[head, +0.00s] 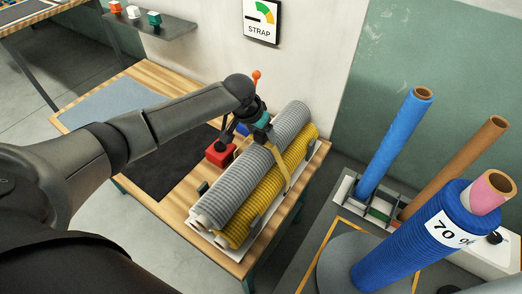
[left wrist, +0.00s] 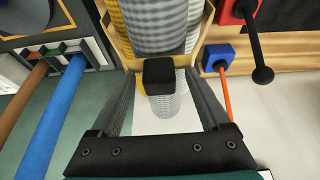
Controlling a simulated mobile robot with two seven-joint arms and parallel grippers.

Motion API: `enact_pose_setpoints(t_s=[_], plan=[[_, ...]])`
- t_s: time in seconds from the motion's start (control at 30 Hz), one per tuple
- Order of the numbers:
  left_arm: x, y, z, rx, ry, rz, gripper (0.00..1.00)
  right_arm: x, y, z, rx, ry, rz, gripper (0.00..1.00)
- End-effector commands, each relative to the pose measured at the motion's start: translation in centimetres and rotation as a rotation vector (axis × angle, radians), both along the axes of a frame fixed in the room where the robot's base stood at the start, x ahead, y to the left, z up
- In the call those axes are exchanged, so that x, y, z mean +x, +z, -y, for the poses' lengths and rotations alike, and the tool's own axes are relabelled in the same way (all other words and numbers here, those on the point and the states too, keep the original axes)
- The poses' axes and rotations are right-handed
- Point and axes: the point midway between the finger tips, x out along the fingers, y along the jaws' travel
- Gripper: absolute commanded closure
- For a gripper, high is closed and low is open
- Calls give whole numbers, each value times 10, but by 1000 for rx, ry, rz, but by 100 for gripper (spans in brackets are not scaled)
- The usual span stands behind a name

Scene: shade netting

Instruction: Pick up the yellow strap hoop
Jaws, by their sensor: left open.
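The yellow strap hoop (head: 279,169) is a thin band around a grey ribbed roll (head: 250,165) and a yellow ribbed roll (head: 270,185), lying side by side. In the left wrist view the hoop (left wrist: 122,48) runs around the rolls, and a black block (left wrist: 158,75) sits at its near side, between my fingers. My left gripper (head: 265,134) is open, above the far side of the grey roll and close to the hoop. I cannot tell whether the fingers touch the block. In the head view my left gripper partly hides the hoop's far end. My right gripper is not in view.
Beside the rolls stand a red block (head: 219,154) with a black lever and a blue block (left wrist: 218,57) with an orange lever. A rack holds a blue tube (head: 395,145) and a brown tube (head: 455,165). A large blue roll (head: 400,250) stands front right.

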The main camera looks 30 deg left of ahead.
Motion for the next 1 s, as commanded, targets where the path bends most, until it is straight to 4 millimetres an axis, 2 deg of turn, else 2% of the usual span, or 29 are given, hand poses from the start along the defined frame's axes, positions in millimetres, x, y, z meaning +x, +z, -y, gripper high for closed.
enact_pose_setpoints(t_s=[0.1, 0.8, 1.0], plan=[[0, 0, 0, 0, 0, 0, 21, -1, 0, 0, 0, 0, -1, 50], [0, 1, 0, 0, 0, -1, 100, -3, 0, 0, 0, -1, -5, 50], [0, 0, 0, 0, 0, -1, 100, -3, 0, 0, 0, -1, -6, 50]])
